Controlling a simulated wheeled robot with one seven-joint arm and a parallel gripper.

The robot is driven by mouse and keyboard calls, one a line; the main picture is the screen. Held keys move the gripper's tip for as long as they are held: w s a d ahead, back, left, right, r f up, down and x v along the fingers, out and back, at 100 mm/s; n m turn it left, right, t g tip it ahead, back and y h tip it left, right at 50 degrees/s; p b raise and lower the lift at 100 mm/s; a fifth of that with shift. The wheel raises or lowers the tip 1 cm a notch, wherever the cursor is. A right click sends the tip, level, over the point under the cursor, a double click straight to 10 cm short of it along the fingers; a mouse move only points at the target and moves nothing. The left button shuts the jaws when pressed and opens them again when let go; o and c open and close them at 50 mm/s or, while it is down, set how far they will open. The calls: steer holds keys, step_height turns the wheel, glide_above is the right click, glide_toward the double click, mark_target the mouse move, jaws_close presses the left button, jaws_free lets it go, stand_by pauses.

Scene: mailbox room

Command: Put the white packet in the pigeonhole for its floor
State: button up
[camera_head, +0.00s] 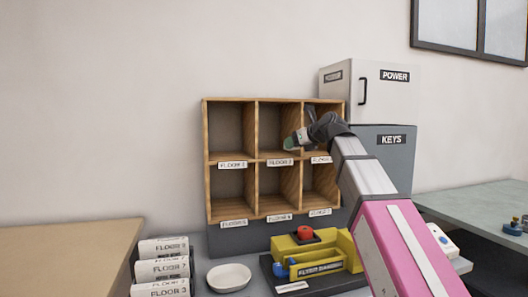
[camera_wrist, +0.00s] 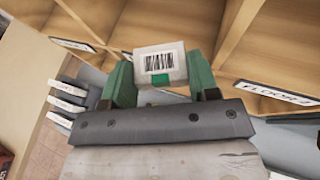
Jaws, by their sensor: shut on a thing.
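My gripper (camera_wrist: 161,84) has green fingers and is shut on a white packet (camera_wrist: 158,64). The packet's face shows a barcode and a small green patch in the wrist view. No floor marking on it can be read. In the head view my gripper (camera_head: 290,142) is at the front of the upper middle compartment of the wooden pigeonhole unit (camera_head: 230,160). The packet can hardly be made out there. The unit has two rows of three compartments, each with a FLOOR label below it. The label numbers are too small to read surely.
A stack of white FLOOR-labelled items (camera_head: 162,268) stands at the lower left, beside a white bowl (camera_head: 229,277). A yellow banding device (camera_head: 318,252) with a red button stands before the unit. A grey KEYS cabinet (camera_head: 388,160) and a white POWER box (camera_head: 385,92) stand right.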

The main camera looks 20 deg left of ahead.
glide_above(266, 154)
steer(key=shift+d, duration=0.15)
steer(key=shift+f, duration=1.75)
steer(key=shift+s+f, duration=0.1)
steer(key=shift+f, duration=0.05)
steer(key=o, duration=1)
steer(key=shift+s+d+r, duration=0.1)
steer(key=shift+r, duration=0.1)
steer(key=v, duration=1.1)
steer(key=shift+s+d+r, duration=0.15)
steer(key=shift+d+r, duration=0.05)
steer(key=shift+d, duration=0.05)
